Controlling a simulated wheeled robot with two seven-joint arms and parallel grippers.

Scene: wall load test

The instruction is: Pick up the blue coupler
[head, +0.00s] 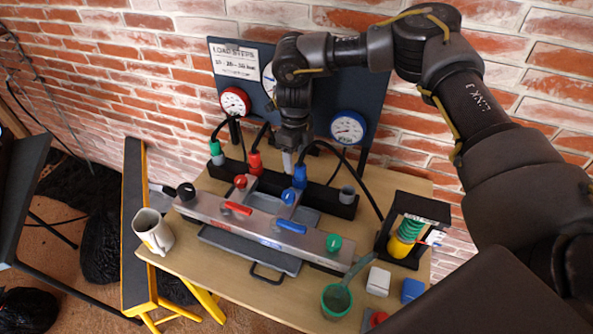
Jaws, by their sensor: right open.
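The blue coupler (300,177) stands upright in the black rack (325,194) at the back of the wooden table, with a black hose curving from its top. My right gripper (288,160) reaches down from above, its fingertips just left of the blue coupler and near its top. It is open, with nothing seen between the fingers; I cannot tell whether it touches the coupler or hose. A red coupler (255,162) and a green coupler (216,152) stand in the same rack to the left. My left gripper is not in view.
A grey manifold (260,224) with coloured knobs and levers lies in front of the rack. Behind stands a dark gauge panel (375,100) against the brick wall. A mug (153,231), a green cup (336,300) and a black holder (412,213) stand near the table edges.

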